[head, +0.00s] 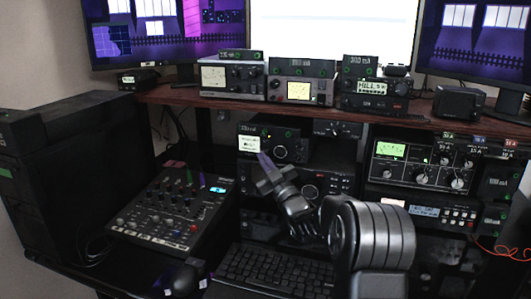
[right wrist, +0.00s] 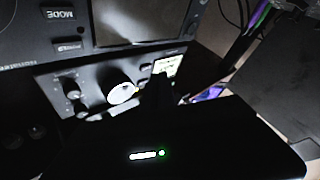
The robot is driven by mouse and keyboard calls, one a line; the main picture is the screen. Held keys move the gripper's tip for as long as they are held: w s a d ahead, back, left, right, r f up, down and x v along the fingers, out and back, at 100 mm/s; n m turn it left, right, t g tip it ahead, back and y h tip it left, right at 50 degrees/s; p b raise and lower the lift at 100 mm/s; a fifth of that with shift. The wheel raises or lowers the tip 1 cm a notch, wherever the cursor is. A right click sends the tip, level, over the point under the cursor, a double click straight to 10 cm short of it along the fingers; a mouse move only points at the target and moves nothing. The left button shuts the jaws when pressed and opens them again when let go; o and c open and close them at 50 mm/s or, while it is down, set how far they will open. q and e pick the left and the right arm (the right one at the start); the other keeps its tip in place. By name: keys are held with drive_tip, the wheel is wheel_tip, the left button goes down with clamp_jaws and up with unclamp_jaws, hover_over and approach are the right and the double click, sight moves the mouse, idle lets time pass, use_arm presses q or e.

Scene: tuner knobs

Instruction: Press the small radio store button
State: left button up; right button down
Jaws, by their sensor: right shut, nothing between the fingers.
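A small radio (head: 284,137) with a lit white screen and a round knob sits in the middle shelf of the desk rack. In the right wrist view its front (right wrist: 95,90) is tilted, with the knob and bright screen showing. My right gripper (head: 264,163) is shut and empty, its tips in front of the radio's lower left, just below the screen. The dark fingers cover part of the radio face in the right wrist view. I cannot tell whether they touch it. I cannot make out the store button. My left gripper is not in view.
A mixer (head: 173,212) lies to the left, and a keyboard (head: 268,270) lies below my right arm. Another radio unit (head: 423,165) stands to the right. Several meters and radios line the upper shelf (head: 190,98). Room around the gripper is tight.

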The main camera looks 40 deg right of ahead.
idle(0.4)
drive_tip(key=shift+w+d+f+b, duration=0.15)
drive_tip(key=shift+d+b, duration=0.1)
drive_tip(key=shift+b, duration=0.2)
drive_tip(key=shift+w+d, duration=0.1)
drive_tip(key=shift+r, duration=0.2)
drive_tip(key=shift+w+d+b, duration=0.15)
drive_tip(key=shift+d+b, duration=0.1)
drive_tip(key=shift+b, duration=0.05)
drive_tip(key=shift+a+f, duration=0.1)
idle(0.5)
drive_tip(key=shift+s+a+b, duration=0.45)
drive_tip(key=shift+a+b, duration=0.05)
drive_tip(key=shift+b, duration=0.05)
